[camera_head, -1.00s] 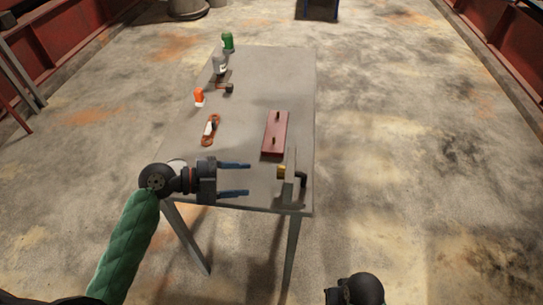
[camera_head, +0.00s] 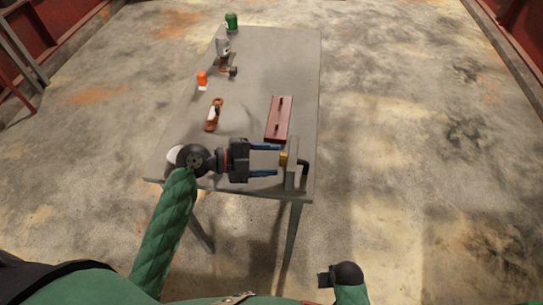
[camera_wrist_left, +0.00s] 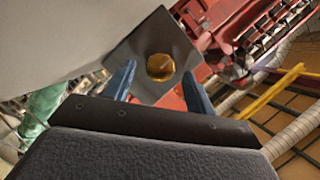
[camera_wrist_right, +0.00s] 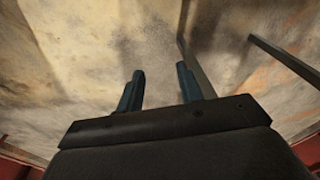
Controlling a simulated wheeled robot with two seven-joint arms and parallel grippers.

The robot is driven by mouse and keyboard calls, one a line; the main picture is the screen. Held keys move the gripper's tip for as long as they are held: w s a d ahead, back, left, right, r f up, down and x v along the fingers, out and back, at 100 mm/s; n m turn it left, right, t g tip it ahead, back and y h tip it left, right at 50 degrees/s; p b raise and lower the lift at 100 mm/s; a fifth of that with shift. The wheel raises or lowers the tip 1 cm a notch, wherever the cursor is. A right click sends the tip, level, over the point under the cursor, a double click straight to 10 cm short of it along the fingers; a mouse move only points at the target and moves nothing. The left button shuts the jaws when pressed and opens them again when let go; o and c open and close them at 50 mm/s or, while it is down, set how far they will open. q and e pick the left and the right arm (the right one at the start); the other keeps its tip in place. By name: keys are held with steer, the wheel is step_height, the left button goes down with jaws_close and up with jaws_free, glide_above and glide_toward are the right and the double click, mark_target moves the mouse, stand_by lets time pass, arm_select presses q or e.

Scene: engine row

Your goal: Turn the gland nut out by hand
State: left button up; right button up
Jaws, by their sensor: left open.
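The brass gland nut (camera_head: 283,159) sits on the left face of a grey upright plate (camera_head: 291,177) near the table's front right corner. A black elbow (camera_head: 304,168) sticks out on the plate's other side. My left gripper (camera_head: 265,161) is open, its blue fingers pointing right at the nut, the tips just short of it or beside it. My right gripper (camera_wrist_right: 160,88) is open and empty over the floor; in the head view only part of the right arm shows.
An orange-brown tool (camera_head: 213,115), an orange item (camera_head: 202,79), a grey bottle (camera_head: 223,48) and a green can (camera_head: 231,21) stand along the table's left side. The table's (camera_head: 281,65) back right is clear.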

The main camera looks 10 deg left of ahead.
arm_select(q)
steer(key=shift+w+d+f, duration=0.1)
steer(key=shift+w+d, duration=0.05)
steer(key=shift+d, duration=0.3)
arm_select(e)
steer(key=shift+s+f, duration=0.1)
steer(key=shift+f, duration=0.8)
arm_select(q)
steer(key=c, duration=1)
steer(key=shift+f, duration=0.1)
